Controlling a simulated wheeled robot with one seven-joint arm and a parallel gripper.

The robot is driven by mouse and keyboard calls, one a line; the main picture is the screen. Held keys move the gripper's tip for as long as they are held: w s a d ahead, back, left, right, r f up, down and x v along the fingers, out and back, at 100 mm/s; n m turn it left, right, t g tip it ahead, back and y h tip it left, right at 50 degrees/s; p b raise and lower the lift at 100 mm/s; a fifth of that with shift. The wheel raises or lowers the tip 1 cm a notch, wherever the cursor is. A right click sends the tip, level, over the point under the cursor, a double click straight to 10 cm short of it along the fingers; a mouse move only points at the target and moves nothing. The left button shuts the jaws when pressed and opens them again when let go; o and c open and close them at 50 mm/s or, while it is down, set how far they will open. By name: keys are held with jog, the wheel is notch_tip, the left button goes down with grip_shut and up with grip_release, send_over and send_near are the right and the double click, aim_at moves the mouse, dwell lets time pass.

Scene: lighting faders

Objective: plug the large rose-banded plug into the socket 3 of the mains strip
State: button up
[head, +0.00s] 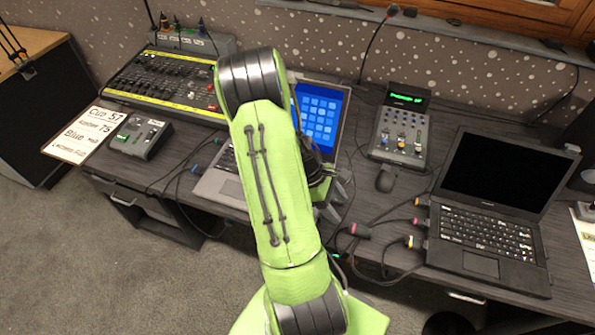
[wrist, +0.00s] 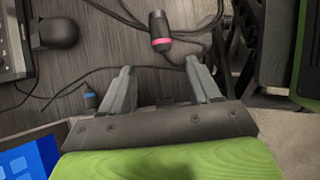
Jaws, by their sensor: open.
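The large rose-banded plug (head: 358,230) is black with a pink band and lies on the desk right of my arm.
A black laptop (head: 483,205) with several small banded plugs at its left side stands on the right. A small fader box (head: 400,135) and a mouse (head: 385,181) are behind the plug. Another laptop (head: 318,112) is partly behind my arm. Loose cables cross the desk.

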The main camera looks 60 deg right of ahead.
aim_at(353, 225)
jog(key=b+x, duration=0.7)
jog(key=x, duration=0.2)
jog(key=shift+s, duration=0.35)
jog(key=shift+a, duration=0.1)
jog(key=c, duration=1)
notch_tip(353, 225, up, 5)
jog(key=p, duration=0.4)
jog(key=shift+r+p, duration=0.15)
jog(key=shift+p, duration=0.25)
jog(key=shift+c, duration=0.2)
